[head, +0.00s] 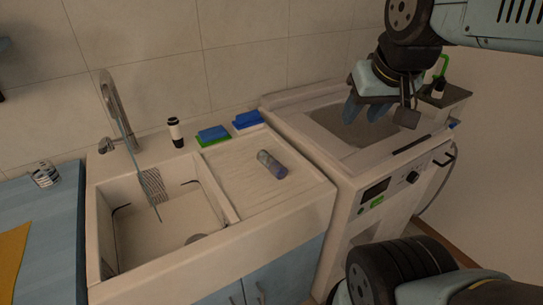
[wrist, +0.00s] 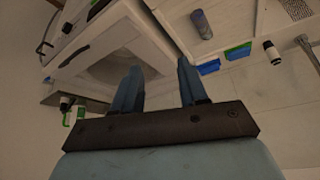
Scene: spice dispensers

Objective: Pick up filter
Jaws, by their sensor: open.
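No object is clearly recognisable as the filter. A metal mesh piece (head: 153,185) with a long handle leans in the sink; it may be a strainer. A grey-blue cylinder (head: 271,164) lies on the drainboard, and it also shows at the top of the wrist view (wrist: 202,24). My gripper (head: 364,112) is open and empty, high above the white appliance with the recessed top, to the right of the sink. In the wrist view its two blue fingers (wrist: 158,72) stand apart with nothing between them. It is well away from the mesh and the cylinder.
The sink (head: 218,235) has a tall faucet (head: 115,100). A black-and-white bottle (head: 175,132) and blue-green sponges (head: 213,134) stand along the back. The white appliance (head: 385,175) borders the drainboard. A small jar (head: 44,174) stands on the blue counter at left.

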